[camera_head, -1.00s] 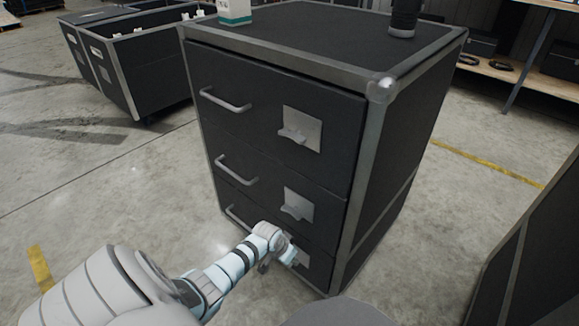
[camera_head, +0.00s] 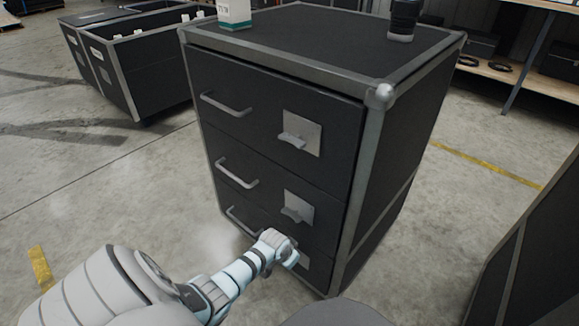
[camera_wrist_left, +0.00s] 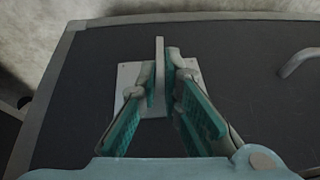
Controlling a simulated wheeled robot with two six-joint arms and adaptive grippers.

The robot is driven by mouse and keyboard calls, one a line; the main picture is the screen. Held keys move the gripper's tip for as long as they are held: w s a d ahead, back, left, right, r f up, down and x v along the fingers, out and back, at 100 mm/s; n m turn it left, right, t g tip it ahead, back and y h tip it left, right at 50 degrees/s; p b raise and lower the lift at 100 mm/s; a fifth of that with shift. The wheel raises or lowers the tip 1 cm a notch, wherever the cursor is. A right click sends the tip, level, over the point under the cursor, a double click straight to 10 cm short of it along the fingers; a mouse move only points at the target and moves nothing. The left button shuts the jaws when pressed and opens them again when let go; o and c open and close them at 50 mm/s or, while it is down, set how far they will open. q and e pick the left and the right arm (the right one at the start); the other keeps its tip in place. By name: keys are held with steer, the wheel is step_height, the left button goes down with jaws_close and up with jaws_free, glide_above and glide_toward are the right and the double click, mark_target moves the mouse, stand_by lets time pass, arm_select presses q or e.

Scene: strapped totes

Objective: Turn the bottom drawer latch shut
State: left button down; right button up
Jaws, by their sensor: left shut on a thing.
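The black cabinet has three stacked drawers. The bottom drawer (camera_head: 262,226) has a grey bar handle (camera_head: 240,220) and a latch plate (camera_head: 303,263) mostly hidden behind my left gripper (camera_head: 292,257). In the left wrist view, the latch plate (camera_wrist_left: 127,76) carries a thin lever (camera_wrist_left: 159,68) that runs up and down the picture. My left gripper (camera_wrist_left: 160,82), with its teal-padded fingers on both sides of the lever, is shut on it. The handle (camera_wrist_left: 300,60) lies to the right there. My right gripper is not in view.
The middle drawer's latch (camera_head: 298,207) and the top drawer's latch (camera_head: 302,133) sit above, with levers pointing left. A white box (camera_head: 234,12) and a dark cylinder (camera_head: 403,18) stand on top. A dark panel (camera_head: 535,245) stands at right.

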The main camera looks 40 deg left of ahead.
arm_select(q)
steer(key=shift+d+f+m+y+b, duration=0.1)
steer(key=shift+d+m+y+b, duration=0.15)
steer(key=shift+y, duration=0.7)
steer(key=shift+d+f+m+y+b, duration=0.15)
steer(key=shift+d+y, duration=0.1)
steer(key=shift+y, duration=0.65)
steer(key=shift+d+m+y+b, duration=0.15)
steer(key=shift+d+m+y, duration=0.1)
steer(key=shift+y, duration=0.7)
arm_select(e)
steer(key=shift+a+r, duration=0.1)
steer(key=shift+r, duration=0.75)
arm_select(q)
steer(key=c, duration=1.8)
jaws_free()
steer(key=shift+o, duration=0.2)
step_height(320, 180, up, 10)
